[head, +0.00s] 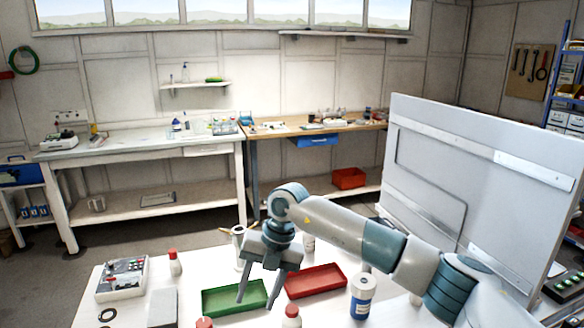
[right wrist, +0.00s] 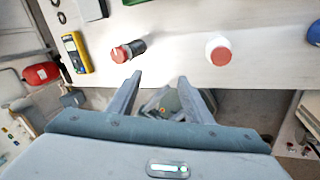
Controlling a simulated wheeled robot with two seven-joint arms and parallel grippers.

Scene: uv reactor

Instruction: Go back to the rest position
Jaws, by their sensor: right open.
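My right gripper (head: 254,303) hangs fingers-down over the white table, in front of the green tray (head: 222,301) in the head view. Its two fingers are apart with nothing between them. In the right wrist view the open fingers (right wrist: 159,80) point toward the table edge. A red-capped dark item (right wrist: 128,51) and a red-capped white bottle (right wrist: 218,50) are beyond the fingertips, apart from them. My left gripper is not in view.
The table also holds a red tray (head: 316,281), a control box (head: 122,280), a blue-labelled bottle (head: 362,297) and several red-capped bottles. A large grey panel (head: 480,170) stands at the right. A yellow meter (right wrist: 76,52) shows in the right wrist view.

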